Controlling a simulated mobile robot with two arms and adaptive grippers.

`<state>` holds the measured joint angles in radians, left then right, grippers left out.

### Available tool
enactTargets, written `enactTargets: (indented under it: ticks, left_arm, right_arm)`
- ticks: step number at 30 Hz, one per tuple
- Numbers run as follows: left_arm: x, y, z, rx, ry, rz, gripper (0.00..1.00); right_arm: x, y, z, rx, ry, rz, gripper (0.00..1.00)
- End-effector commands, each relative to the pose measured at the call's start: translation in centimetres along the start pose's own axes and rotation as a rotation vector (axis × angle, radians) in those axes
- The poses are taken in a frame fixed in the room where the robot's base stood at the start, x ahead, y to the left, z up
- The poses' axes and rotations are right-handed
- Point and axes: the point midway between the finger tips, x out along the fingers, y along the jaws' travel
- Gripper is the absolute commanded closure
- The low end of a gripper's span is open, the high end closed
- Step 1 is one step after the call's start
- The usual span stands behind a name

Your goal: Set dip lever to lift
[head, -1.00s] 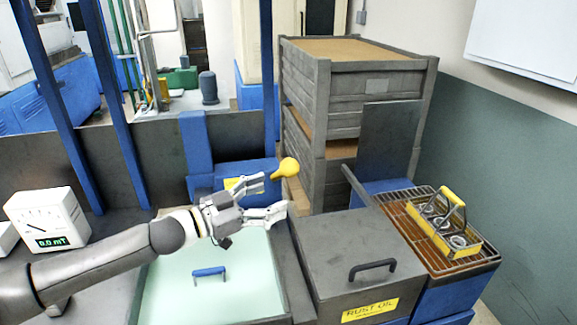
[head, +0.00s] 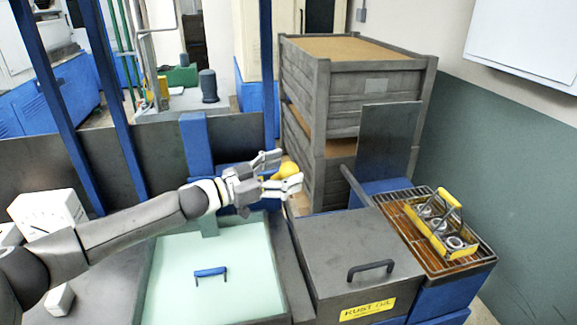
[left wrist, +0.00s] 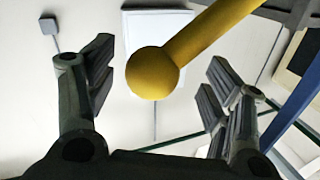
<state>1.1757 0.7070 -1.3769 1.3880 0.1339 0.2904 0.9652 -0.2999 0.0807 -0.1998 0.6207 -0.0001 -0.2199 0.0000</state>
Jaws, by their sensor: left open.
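The dip lever shows as a yellow ball knob (head: 288,171) behind the pale green tank in the head view. In the left wrist view its yellow knob (left wrist: 153,74) and rod run up to the right. My left gripper (head: 284,169) is open, its fingers on either side of the knob in the head view. In the left wrist view my left gripper (left wrist: 160,84) has the knob between its spread fingers, with gaps on both sides and no clear contact. Part of the lever is hidden behind the gripper in the head view. My right gripper is not in view.
The pale green tank (head: 165,290) with a blue handle (head: 210,272) lies below my arm. A grey rust oil box (head: 335,235) with a black handle stands right of it. A yellow carrier (head: 432,238) with rings sits on a rack. Stacked grey crates (head: 350,105) stand behind.

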Motion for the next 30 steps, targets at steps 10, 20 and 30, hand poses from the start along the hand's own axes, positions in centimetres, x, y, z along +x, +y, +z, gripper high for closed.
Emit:
enactTargets:
  ticks: [10, 20, 30]
  left_arm:
    - [1.40, 0.03, 0.02, 0.000, 0.000, 0.000, 0.25]
    - [1.37, 0.03, 0.02, 0.000, 0.000, 0.000, 0.49]
    - [1.38, 0.10, 0.04, -0.004, 0.000, 0.001, 0.90]
  right_arm:
    - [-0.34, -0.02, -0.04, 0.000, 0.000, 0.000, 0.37]
    - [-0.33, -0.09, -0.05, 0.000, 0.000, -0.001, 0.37]
    - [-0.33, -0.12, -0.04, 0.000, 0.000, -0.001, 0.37]
